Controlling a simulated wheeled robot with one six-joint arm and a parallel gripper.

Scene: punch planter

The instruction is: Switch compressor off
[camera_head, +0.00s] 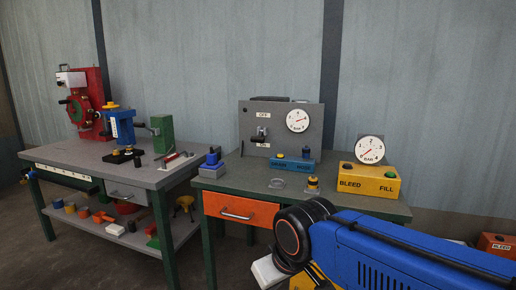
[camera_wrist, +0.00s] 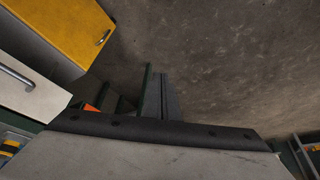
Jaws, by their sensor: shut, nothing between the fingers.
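The grey compressor panel (camera_head: 280,127) stands upright at the back of the right bench in the head view. Its dark switch lever (camera_head: 259,138) sits between an OFF label (camera_head: 263,115) above and an ON label (camera_head: 263,145) below, with its handle closer to ON. A round white gauge (camera_head: 298,121) is on the panel's right side. My blue arm reaches in from the lower right, low in front of the bench and apart from the panel. The wrist view does not show the panel.
A yellow BLEED/FILL box (camera_head: 369,181) with a gauge (camera_head: 370,149) stands right of the panel. A blue block (camera_head: 293,168) and a yellow-black knob (camera_head: 313,186) are in front of the panel. The left bench (camera_head: 90,152) holds a red machine (camera_head: 88,103). Bare floor (camera_wrist: 245,60) fills much of the wrist view.

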